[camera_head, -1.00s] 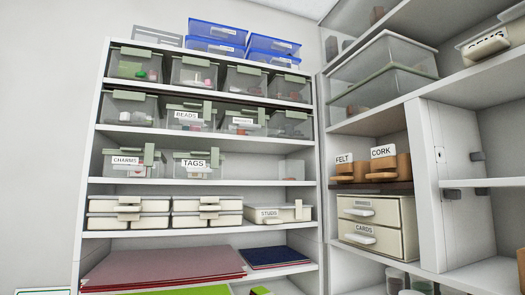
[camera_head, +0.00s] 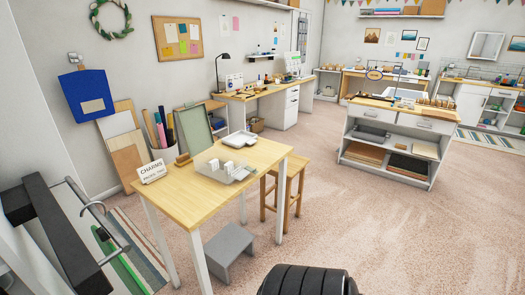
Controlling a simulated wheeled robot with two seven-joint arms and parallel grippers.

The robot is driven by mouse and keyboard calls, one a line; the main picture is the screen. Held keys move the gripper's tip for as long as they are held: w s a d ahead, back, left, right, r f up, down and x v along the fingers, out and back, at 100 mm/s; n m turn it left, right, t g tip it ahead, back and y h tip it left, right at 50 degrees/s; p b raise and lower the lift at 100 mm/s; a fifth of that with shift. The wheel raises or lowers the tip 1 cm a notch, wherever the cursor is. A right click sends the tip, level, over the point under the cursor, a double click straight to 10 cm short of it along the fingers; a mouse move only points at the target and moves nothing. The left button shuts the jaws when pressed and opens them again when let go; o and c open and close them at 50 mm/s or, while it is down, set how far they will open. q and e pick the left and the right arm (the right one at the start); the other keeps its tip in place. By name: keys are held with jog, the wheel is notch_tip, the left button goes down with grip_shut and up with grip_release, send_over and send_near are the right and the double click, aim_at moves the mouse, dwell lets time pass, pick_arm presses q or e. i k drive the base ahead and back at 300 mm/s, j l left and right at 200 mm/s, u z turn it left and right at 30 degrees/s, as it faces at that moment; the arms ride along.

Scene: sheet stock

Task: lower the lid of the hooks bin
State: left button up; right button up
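A white sign reading CHARMS (camera_head: 152,171) stands at the table's left end. Neither of my grippers is in view.
A white tray (camera_head: 238,139) lies on the table's far side. A wooden stool (camera_head: 284,190) and a grey step (camera_head: 229,250) stand by the table. A white island (camera_head: 395,145) stands farther back. Open carpet (camera_head: 400,240) fills the right foreground.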

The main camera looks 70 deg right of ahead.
aim_at(194, 120)
jog(key=z, duration=1.85)
jog(key=i+l, duration=0.1)
jog(key=l, duration=0.65)
jog(key=i+u, duration=0.05)
